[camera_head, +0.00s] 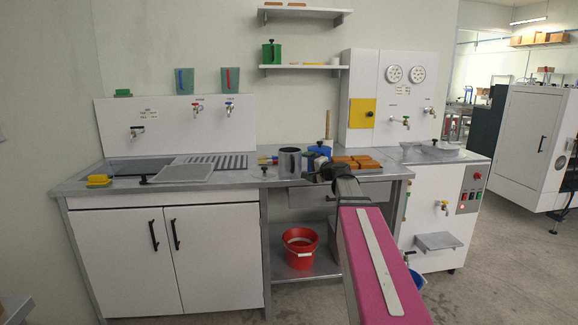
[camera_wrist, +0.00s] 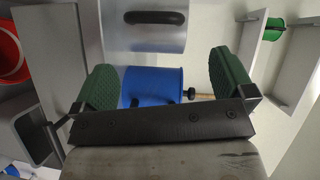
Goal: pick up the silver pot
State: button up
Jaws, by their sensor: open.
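The silver pot (camera_head: 290,161) stands upright on the counter in the head view, left of the blue pot (camera_head: 319,151). In the wrist view, what looks like the silver pot (camera_wrist: 118,32) fills the top middle, with a black handle; the frame cuts it off. My gripper (camera_head: 318,170) is in front of the counter, just right of the silver pot. In the wrist view my gripper (camera_wrist: 166,82) has its two green pads wide apart with nothing held. The blue pot also shows there between the pads, farther off. The silver pot's lower part is partly hidden in the head view.
The counter (camera_head: 235,180) has a sink drainer at left and wooden blocks (camera_head: 357,162) at right. A red bucket (camera_head: 300,250) sits on the lower shelf. A green pot (camera_head: 271,52) stands on a wall shelf.

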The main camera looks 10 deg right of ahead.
aim_at(290, 163)
jog(key=x, duration=0.9)
jog(key=shift+a+f, duration=0.15)
jog(key=shift+f, duration=0.05)
jog(key=shift+s, duration=0.1)
jog(key=c, duration=0.8)
